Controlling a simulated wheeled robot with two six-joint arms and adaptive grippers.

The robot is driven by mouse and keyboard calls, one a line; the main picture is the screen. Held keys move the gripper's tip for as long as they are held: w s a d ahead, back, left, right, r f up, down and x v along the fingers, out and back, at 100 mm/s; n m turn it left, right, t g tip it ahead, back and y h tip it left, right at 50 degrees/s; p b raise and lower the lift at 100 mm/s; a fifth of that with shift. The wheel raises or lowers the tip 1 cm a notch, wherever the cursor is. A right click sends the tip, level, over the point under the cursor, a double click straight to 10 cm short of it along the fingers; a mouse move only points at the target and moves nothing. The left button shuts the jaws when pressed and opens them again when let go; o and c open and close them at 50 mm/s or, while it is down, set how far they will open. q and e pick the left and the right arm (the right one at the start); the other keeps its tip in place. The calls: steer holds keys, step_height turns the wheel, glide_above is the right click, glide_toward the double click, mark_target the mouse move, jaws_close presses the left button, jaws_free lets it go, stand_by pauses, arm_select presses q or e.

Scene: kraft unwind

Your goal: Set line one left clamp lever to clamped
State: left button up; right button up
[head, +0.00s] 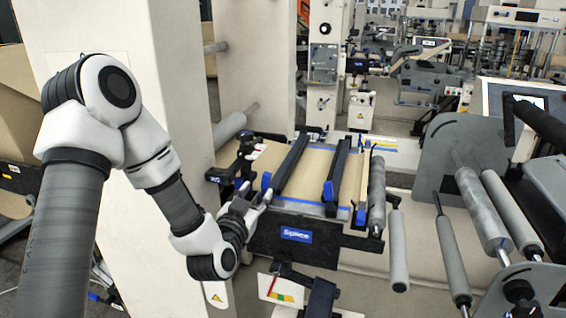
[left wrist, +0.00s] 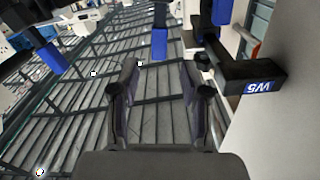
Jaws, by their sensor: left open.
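The splice table (head: 310,177) has a blue "Splice" label (head: 297,235) on its dark front. Two long black clamp bars lie across it: the left bar (head: 291,160) and the right bar (head: 338,168), each with a blue front end. The left bar's blue end (head: 266,181) is close to my left gripper (head: 258,198), at the table's front left corner. In the left wrist view my left gripper (left wrist: 160,75) is open, with nothing between its fingers. A blue-ended black part (left wrist: 160,42) shows beyond the fingertips; I cannot tell whether they touch. My right gripper is not in view.
A black bracket with a blue label (left wrist: 258,86) is close right of the fingers in the left wrist view. A beige machine column (head: 130,225) stands behind my left arm. Grey rollers (head: 398,250) and a grey side plate (head: 455,150) are at right.

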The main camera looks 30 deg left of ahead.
mark_target(264, 183)
arm_select(q)
steer(key=p+x, duration=0.1)
steer(key=x, duration=0.2)
steer(key=p+x, duration=0.1)
steer(key=x, duration=0.3)
steer(key=shift+w+d+f, duration=0.1)
steer(key=shift+w+f, duration=0.15)
steer(key=shift+w, duration=0.15)
jaws_close()
